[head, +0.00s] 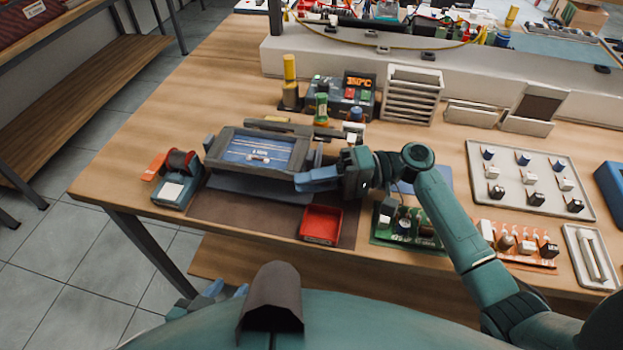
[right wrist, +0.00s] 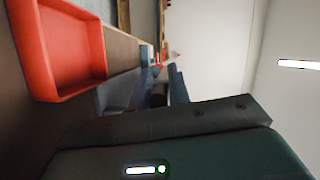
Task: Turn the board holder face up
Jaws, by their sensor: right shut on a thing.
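The board holder (head: 222,142) is a dark grey frame on the brown mat, with a blue panel (head: 258,152) showing within it. A blue-grey plate (head: 258,188) shows along its front, below the frame. My right gripper (head: 305,181) reaches in from the right and is shut at the holder's front right corner. The right wrist view shows its blue fingers (right wrist: 166,88) closed around a dark part, but the exact grip is hard to see. My left gripper (head: 222,292) is low at the bottom edge, away from the holder and partly hidden by my body.
A red tray (head: 322,224) sits just in front of my right gripper. A solder spool (head: 180,165) stands left of the holder, and a station with a lit display (head: 358,83) stands behind. A green circuit board (head: 408,229) lies to the right under my right arm.

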